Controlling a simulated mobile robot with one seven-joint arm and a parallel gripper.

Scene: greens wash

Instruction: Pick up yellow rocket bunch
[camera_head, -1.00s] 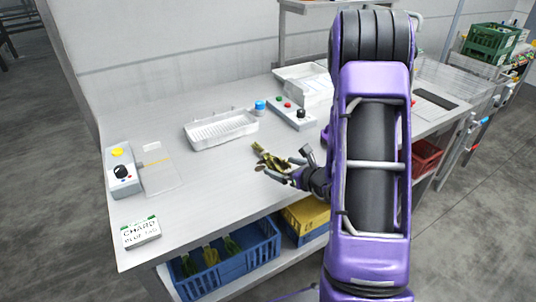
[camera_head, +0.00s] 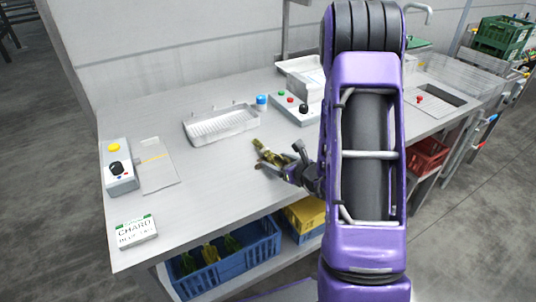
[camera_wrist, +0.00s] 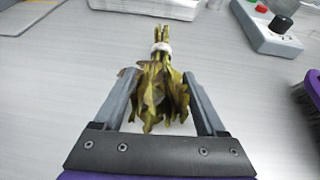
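The yellow rocket bunch (camera_head: 268,155) lies on the grey steel table (camera_head: 205,178). In the wrist view the yellow rocket bunch (camera_wrist: 162,88) has yellow-green leaves toward me and stems, bound by a pale band, pointing away. My gripper (camera_head: 274,166) is low over the table at the bunch. In the wrist view my gripper (camera_wrist: 163,90) has its two fingers apart, one on each side of the leaves. The left finger is very near or touching the leaves; I cannot tell which. Part of the lower leaves is close to the gripper's palm.
A white perforated tray (camera_head: 188,131) stands behind the bunch. A control box with knobs (camera_head: 290,107) is at the back right. A button box (camera_head: 119,178) and a CHARD sign (camera_head: 136,232) are at the left. Blue (camera_head: 229,265) and yellow (camera_head: 304,214) crates sit below the table.

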